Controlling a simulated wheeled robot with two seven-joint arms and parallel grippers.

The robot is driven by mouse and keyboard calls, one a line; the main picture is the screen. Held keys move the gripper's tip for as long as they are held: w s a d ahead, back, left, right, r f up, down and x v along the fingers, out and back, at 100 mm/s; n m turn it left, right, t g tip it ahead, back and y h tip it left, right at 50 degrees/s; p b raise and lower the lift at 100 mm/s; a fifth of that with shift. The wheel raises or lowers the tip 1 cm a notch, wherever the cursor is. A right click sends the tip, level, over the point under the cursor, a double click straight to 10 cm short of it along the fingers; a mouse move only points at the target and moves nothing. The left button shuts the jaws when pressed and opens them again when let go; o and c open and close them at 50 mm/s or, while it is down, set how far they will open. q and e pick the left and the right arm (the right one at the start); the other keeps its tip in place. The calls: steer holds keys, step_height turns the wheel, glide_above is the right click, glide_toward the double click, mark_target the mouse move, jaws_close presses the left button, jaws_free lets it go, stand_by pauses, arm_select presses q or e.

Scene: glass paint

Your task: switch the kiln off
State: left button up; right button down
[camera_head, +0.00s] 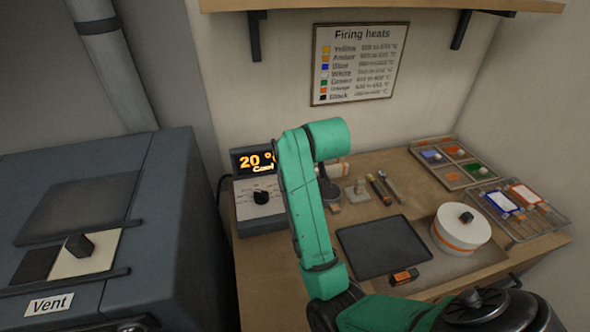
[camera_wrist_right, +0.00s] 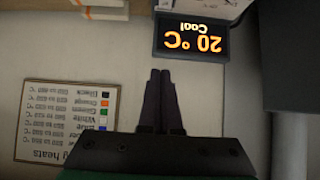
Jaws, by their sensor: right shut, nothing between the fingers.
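The kiln's control box (camera_head: 243,214) stands at the back left of the bench, with a black knob (camera_head: 262,197) on its light panel. Its display (camera_head: 247,163) reads 20 °C in orange with "Cool" below, partly hidden by my right arm. In the right wrist view the display (camera_wrist_right: 194,40) appears upside down and reads "20 °C Cool". My right gripper (camera_wrist_right: 160,72) is shut and empty, its dark fingertips beside the display. In the head view I cannot make out its fingers. The grey kiln (camera_head: 165,215) is at the left. My left gripper is not in view.
The kiln top has a vent slider knob (camera_head: 78,245) and a "Vent" label (camera_head: 49,304). The bench holds a dark tray (camera_head: 383,247), a white round pot (camera_head: 461,228), tools (camera_head: 379,190) and a colour tray (camera_head: 446,172). A firing heats chart (camera_head: 360,63) hangs on the wall.

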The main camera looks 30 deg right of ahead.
steer(key=w+f+b, duration=0.1)
steer(key=w+f, duration=0.1)
steer(key=f, duration=0.2)
steer(key=w+d+f+b, duration=0.1)
steer(key=w+f, duration=0.1)
steer(key=f, duration=0.2)
steer(key=w+f+b, duration=0.1)
steer(key=w+f, duration=0.1)
steer(key=f, duration=0.1)
steer(key=shift+w+d+f, duration=0.3)
steer(key=shift+w+f, duration=0.1)
steer(key=f, duration=0.2)
steer(key=w+f, duration=0.1)
steer(key=f, duration=0.1)
steer(key=shift+d, duration=0.1)
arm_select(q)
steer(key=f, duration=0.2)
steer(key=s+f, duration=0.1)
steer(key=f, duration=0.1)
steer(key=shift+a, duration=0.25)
arm_select(e)
steer(key=shift+s+f, duration=0.1)
steer(key=shift+f, duration=0.2)
arm_select(q)
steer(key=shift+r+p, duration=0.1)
steer(key=shift+p, duration=0.2)
arm_select(e)
steer(key=shift+f, duration=0.1)
steer(key=shift+f, duration=0.15)
steer(key=shift+w, duration=0.25)
